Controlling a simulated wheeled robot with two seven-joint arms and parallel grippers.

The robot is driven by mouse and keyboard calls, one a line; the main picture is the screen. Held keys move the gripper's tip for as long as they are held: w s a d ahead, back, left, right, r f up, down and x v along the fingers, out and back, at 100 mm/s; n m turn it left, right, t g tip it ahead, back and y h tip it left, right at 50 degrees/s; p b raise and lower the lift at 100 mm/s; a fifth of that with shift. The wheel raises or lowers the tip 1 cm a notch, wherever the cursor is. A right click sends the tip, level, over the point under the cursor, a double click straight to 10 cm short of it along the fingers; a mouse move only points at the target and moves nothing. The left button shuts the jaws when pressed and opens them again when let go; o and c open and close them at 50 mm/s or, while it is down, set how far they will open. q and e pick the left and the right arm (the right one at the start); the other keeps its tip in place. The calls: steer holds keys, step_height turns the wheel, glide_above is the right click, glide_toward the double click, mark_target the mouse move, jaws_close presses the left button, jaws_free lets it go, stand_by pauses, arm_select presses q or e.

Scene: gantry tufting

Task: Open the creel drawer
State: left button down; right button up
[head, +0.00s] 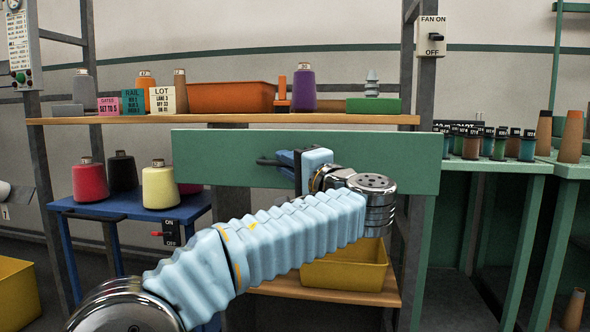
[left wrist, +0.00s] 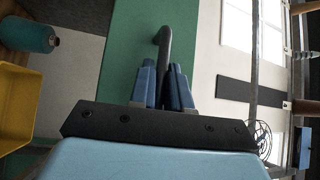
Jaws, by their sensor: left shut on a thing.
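The creel drawer has a wide green front (head: 225,160) below the upper wooden shelf in the head view. Its front also fills the middle of the left wrist view (left wrist: 135,50). A dark bar handle (head: 268,162) stands out from the front. My left gripper (head: 290,160) is at the handle, and its blue fingers are closed around the dark bar (left wrist: 163,50) in the left wrist view. Part of the handle is hidden behind the fingers. Whether the drawer stands out from the frame cannot be told. My right gripper is in neither view.
A shelf above the drawer (head: 140,120) holds yarn cones, cards and an orange bin (head: 232,97). A yellow bin (head: 345,273) sits on the lower shelf, behind my left arm. A blue table (head: 125,205) with cones stands left, a green table (head: 497,166) right.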

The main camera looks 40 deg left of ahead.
arm_select(q)
steer(key=shift+s+d, duration=0.3)
steer(key=shift+s, duration=0.1)
steer(key=c, duration=1.2)
jaws_free()
steer(key=b+v, duration=0.1)
steer(key=v, duration=1.2)
steer(key=shift+d, duration=0.35)
steer(key=shift+f, duration=0.15)
